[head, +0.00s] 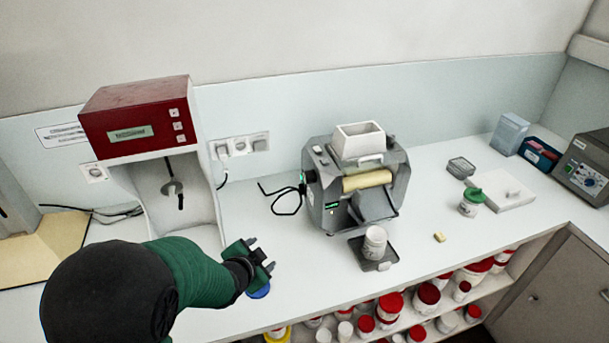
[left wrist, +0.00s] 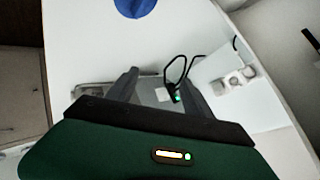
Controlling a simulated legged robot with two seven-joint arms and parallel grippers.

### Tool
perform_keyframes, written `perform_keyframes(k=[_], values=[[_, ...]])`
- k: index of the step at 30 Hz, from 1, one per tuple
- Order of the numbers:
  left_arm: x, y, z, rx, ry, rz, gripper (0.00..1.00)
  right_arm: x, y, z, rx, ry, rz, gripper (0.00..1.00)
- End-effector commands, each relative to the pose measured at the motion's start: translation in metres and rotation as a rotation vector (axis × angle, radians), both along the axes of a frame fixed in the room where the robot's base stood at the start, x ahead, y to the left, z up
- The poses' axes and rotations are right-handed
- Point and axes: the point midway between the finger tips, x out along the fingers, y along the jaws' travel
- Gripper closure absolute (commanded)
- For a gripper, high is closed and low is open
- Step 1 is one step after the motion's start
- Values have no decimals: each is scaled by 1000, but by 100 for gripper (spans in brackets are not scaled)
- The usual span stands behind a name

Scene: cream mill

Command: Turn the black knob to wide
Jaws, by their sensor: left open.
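The grey mill (head: 340,215) with a white hopper (head: 360,140) and a cream roller (head: 367,180) stands on the white counter. A small dark part (head: 309,176) on its left side may be the black knob; its setting is too small to read. My left gripper (head: 262,256) is open and empty above the counter, left of the mill and apart from it. In the left wrist view the two fingers (left wrist: 158,88) are spread, with a grey surface and a green light (left wrist: 177,98) beyond them. My right gripper is not in view.
A blue round thing (head: 259,291) lies beneath my left gripper. A red-topped machine (head: 137,115) stands at the left. A white jar (head: 375,242) stands on a dark plate in front of the mill. A black cable (head: 288,207) loops beside the mill.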

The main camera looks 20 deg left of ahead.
Motion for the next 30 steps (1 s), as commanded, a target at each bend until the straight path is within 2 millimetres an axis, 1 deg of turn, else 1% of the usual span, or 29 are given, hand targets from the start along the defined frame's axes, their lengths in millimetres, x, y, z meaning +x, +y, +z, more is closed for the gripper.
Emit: perform_keyframes(k=[1, 3, 5, 6, 9, 11, 14, 17, 27, 30], values=[[17, 4, 8, 85, -77, -80, 41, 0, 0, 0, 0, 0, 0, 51], [41, 6, 28, 229, -212, -215, 41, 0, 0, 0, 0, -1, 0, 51], [55, 4, 46, 354, -326, -327, 41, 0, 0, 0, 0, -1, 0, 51], [61, 0, 57, 428, -394, -393, 41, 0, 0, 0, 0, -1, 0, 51], [68, -10, 76, 558, -517, -509, 41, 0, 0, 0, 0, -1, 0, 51], [69, -13, 82, 595, -554, -542, 41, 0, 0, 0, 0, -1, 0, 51], [76, -16, 85, 613, -573, -557, 41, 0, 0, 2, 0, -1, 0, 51], [92, -20, 83, 611, -571, -557, 41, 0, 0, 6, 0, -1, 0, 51], [178, -37, 72, 609, -571, -554, 41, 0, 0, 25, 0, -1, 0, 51], [200, -42, 69, 608, -571, -552, 41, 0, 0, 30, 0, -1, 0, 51]])
